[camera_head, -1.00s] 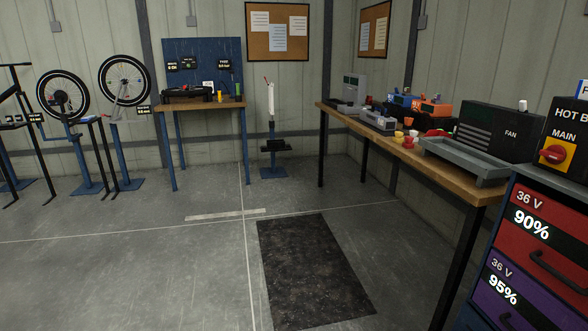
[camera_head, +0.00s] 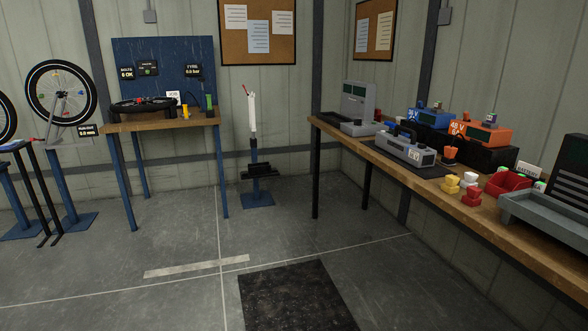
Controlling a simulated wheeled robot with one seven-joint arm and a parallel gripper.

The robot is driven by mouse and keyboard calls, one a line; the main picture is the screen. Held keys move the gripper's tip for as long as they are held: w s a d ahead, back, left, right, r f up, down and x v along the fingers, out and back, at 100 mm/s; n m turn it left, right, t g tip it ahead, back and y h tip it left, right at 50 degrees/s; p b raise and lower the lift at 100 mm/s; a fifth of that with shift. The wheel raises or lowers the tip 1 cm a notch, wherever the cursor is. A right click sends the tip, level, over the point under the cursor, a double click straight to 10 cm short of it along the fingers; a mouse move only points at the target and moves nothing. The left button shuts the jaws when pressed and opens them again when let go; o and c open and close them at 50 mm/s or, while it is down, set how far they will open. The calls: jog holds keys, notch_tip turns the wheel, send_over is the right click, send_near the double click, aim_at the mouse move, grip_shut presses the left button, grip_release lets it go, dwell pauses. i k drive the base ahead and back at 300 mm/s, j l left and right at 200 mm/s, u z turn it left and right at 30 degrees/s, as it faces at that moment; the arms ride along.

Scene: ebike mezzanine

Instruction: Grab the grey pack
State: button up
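A grey pack (camera_head: 406,150) with a dark handle on top and a small label on its front lies on a dark mat on the long wooden bench (camera_head: 366,150) at the right. It stands in front of a blue unit and an orange unit. Another low grey box (camera_head: 361,128) sits farther back on the same bench, to the left of the pack. My gripper is not in view.
A blue unit (camera_head: 430,117) and an orange unit (camera_head: 482,133) stand behind the pack. Yellow and red small parts, a red bin (camera_head: 507,183) and a grey tray (camera_head: 550,212) lie nearer. The floor (camera_head: 190,285) ahead is clear, with a dark mat (camera_head: 296,298).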

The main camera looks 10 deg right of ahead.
aim_at(418, 156)
jog(key=i, duration=1.9)
